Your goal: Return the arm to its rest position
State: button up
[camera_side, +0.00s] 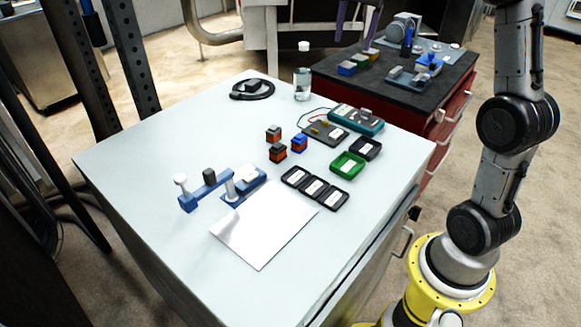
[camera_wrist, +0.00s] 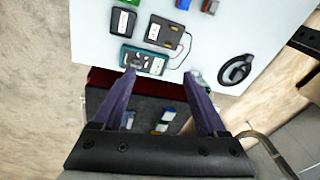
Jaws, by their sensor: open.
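My gripper (camera_wrist: 160,75) is open and empty, with its two purple fingers spread apart in the wrist view. The finger ends also hang at the top edge of the side view (camera_side: 355,38). They are above the far side of the white table (camera_side: 130,160), toward the dark-topped red cabinet (camera_side: 330,75), and touch nothing that I can see. My arm rises at the right of the side view and leaves the frame at the top, so its upper part is hidden.
On the table are a blue lever device (camera_side: 205,188), white sheet (camera_side: 262,228), black trays (camera_side: 315,188), green tray (camera_side: 347,165), small blocks (camera_side: 277,152), teal meter (camera_side: 356,121), bottle (camera_side: 303,82) and black coil (camera_side: 252,89). The cabinet top carries more parts. The table's left side is clear.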

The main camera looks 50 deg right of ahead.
jog(key=s+a+r+n+t, duration=0.3)
jog(key=s+a+n, duration=0.4)
jog(key=s+a, duration=0.75)
jog(key=s+a+f+n, duration=0.2)
jog(key=s+f+n, duration=0.2)
jog(key=f, duration=0.2)
jog(key=s+a+f+n+y, duration=0.1)
jog(key=s+a+f+n, duration=0.2)
jog(key=f, duration=0.3)
jog(key=shift+s+a+f+n+t, duration=0.15)
jog(key=shift+s+a+n+t, duration=0.15)
jog(key=shift+s+n, duration=0.45)
